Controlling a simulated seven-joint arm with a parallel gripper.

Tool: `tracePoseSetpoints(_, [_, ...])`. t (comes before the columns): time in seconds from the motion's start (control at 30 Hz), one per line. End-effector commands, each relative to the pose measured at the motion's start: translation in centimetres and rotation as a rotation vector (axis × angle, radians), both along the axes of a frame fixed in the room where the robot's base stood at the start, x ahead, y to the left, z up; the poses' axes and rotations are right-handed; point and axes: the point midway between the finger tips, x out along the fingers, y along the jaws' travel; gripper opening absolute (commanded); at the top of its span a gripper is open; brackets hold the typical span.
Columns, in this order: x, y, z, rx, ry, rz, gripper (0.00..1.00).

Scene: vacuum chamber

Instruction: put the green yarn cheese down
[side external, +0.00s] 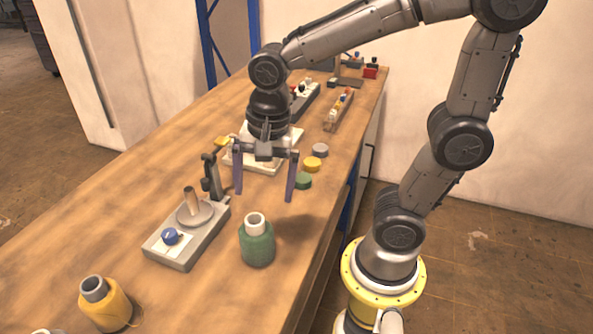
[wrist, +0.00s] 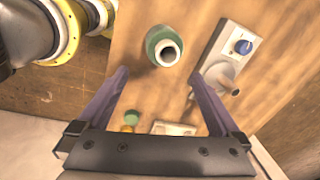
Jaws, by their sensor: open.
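The green yarn cheese (side external: 257,246) stands upright on the wooden table, with its pale hollow core showing at the top. It also stands at the top middle of the wrist view (wrist: 158,40). My gripper (side external: 264,194) is open and empty, with its two purple fingers spread wide and pointing down. It hangs above the table, behind the green cheese in the side view and apart from it. In the wrist view the fingertips (wrist: 159,74) lie below the cheese in the picture, with nothing between them.
A grey winding unit (side external: 190,254) with a blue knob and upright spindle stands left of the green cheese. A yellow yarn cheese (side external: 106,305) is at the near left. Green, yellow and grey discs (side external: 312,165) lie beyond, near the right table edge, beside a whitish block (side external: 262,163).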

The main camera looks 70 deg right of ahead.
Motion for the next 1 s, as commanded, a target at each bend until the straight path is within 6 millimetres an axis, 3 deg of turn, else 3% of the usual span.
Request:
tracePoseSetpoints(0.2, [-3.0,-1.8,2.4,-0.088,-0.162,0.483,1.0])
tracePoseSetpoints(0.5, [-6.6,-3.3,3.8,-0.312,-0.309,1.059,1.0])
tracePoseSetpoints(0.7, [-7.5,-3.7,4.0,-0.398,-0.333,1.228,1.0])
tracePoseSetpoints(1.0, [-7.6,-3.7,4.0,-0.407,-0.333,1.249,1.0])
